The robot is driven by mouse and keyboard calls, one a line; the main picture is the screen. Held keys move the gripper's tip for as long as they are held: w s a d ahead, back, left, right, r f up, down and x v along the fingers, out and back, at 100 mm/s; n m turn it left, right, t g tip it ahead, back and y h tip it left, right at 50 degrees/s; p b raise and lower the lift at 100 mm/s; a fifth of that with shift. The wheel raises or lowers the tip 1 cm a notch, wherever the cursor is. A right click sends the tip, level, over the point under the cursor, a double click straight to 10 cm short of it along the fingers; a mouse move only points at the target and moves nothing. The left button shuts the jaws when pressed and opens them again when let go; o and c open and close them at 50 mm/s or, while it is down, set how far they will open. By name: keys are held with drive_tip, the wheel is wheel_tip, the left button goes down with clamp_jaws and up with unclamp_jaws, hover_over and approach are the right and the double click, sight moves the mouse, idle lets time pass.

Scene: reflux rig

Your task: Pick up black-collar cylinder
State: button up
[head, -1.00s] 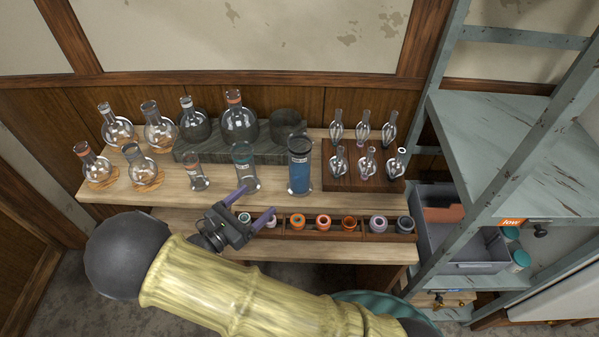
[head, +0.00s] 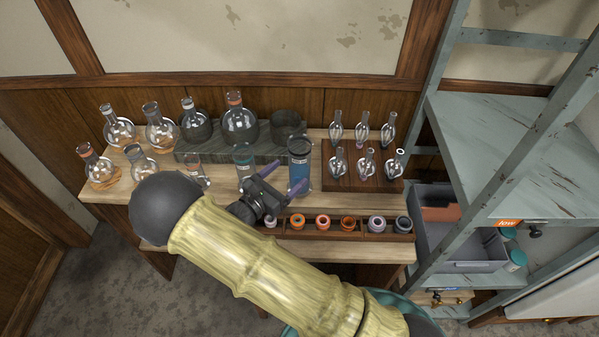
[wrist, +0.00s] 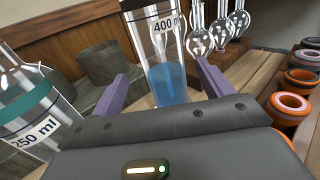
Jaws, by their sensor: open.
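The black-collar cylinder (head: 299,165) is a tall clear glass with blue liquid, upright near the front of the wooden bench. In the wrist view the cylinder (wrist: 165,60) bears a 400 ml label, and its top is cut off. My gripper (head: 288,177) has two purple fingers and is open and empty, low at the cylinder's near left side. In the wrist view the cylinder shows between the fingers of my gripper (wrist: 162,78); I cannot tell whether it is inside them or just beyond. No contact shows.
A teal-collar 250 ml vessel (wrist: 35,110) stands close to the left of my gripper. A red-banded beaker (head: 195,172) is farther left. A dark rack of small glass pieces (head: 340,185) stands right. A tray of coloured rings (head: 335,237) runs along the front.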

sight(292, 170)
drive_tip(key=x, duration=0.3)
drive_tip(key=p+x, duration=0.1)
drive_tip(key=shift+d+r, duration=0.25)
drive_tip(key=shift+r, duration=0.15)
drive_tip(key=shift+w+d+f, duration=0.1)
drive_tip(key=shift+w+d, duration=0.15)
drive_tip(key=shift+w, duration=0.1)
drive_tip(key=shift+c, duration=0.5)
drive_tip(key=c, duration=1.2)
drive_tip(key=shift+r, duration=5.05)
